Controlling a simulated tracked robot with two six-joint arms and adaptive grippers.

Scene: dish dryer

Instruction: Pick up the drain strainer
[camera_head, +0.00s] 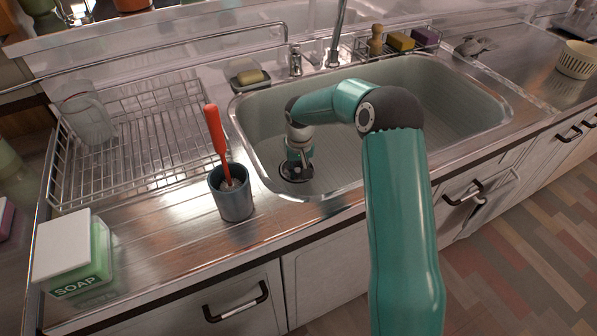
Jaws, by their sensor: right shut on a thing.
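The drain strainer (290,174) is a dark round piece low in the left part of the steel sink (450,130). My right arm reaches over the front edge into the sink. My right gripper (297,170) points down at the strainer and is shut on it. The fingers hide part of the strainer, and I cannot tell whether it is lifted off the sink floor. My left gripper is not in view.
A grey cup (234,203) with an orange-handled brush stands left of the sink. A wire dish rack (150,140) holds a clear jug (88,115). A soap box (75,255) is at front left. The faucet (337,35) rises behind the sink.

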